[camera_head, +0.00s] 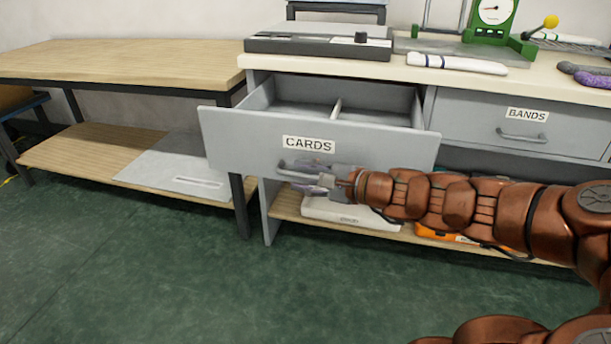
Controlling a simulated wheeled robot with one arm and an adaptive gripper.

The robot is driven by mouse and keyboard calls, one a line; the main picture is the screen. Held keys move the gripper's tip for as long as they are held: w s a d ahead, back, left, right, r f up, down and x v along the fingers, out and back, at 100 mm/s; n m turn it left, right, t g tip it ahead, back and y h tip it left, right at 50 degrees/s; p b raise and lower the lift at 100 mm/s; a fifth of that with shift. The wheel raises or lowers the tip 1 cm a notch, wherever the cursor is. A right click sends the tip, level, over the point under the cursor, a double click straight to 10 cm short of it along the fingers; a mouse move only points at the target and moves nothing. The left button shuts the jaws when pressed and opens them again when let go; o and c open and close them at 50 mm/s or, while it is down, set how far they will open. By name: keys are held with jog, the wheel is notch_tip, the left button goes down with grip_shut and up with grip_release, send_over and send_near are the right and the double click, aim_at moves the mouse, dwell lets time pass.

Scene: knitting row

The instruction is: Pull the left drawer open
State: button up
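The left drawer (225,135) is grey with a white label reading CARDS. My gripper (290,172) is at the metal bar handle (284,166) on the drawer front, below the label. The fingers overlap the handle in this view. I cannot tell whether they are closed on it.
The right drawer (474,117), labelled BANDS, is shut. The desktop (408,71) carries a grey flat machine (318,45) and a green dial scale (493,20). A shelf (355,224) below holds a white item and an orange item. Green floor in front is clear.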

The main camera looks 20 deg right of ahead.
jog(key=shift+s+d, duration=0.1)
jog(key=shift+v, duration=3.65)
jog(key=shift+r, duration=0.1)
